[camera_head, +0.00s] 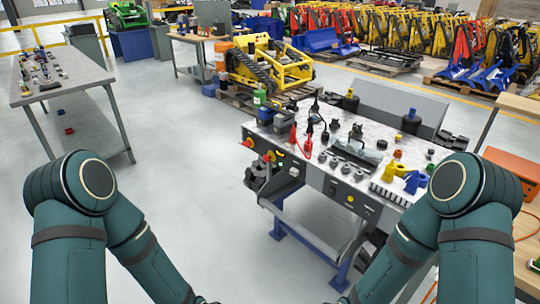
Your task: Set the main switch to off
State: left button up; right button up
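A small red-and-yellow knob (248,143) sits at the front left edge of the workbench (386,158). A second red-and-yellow control (269,156) is just right of it. Either could be the main switch; the view is too small to tell which, or to read its position. Both of my arms reach down past the bottom edge of the view. Both grippers are out of sight.
The benchtop carries red clamps (308,140), yellow parts (393,166) and blue parts (415,181). A grey table (80,78) stands at the left. A yellow tracked carrier (270,65) stands behind. The floor left of the workbench is clear.

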aim_at(246, 144)
jog(key=i+j, duration=0.2)
jog(key=i, duration=0.3)
jog(key=i+j+z, duration=0.15)
jog(key=i, duration=0.3)
jog(key=i+j, duration=0.25)
jog(key=i, duration=0.25)
jog(key=i+l+z, duration=0.15)
jog(key=i, duration=0.55)
jog(key=j, duration=0.1)
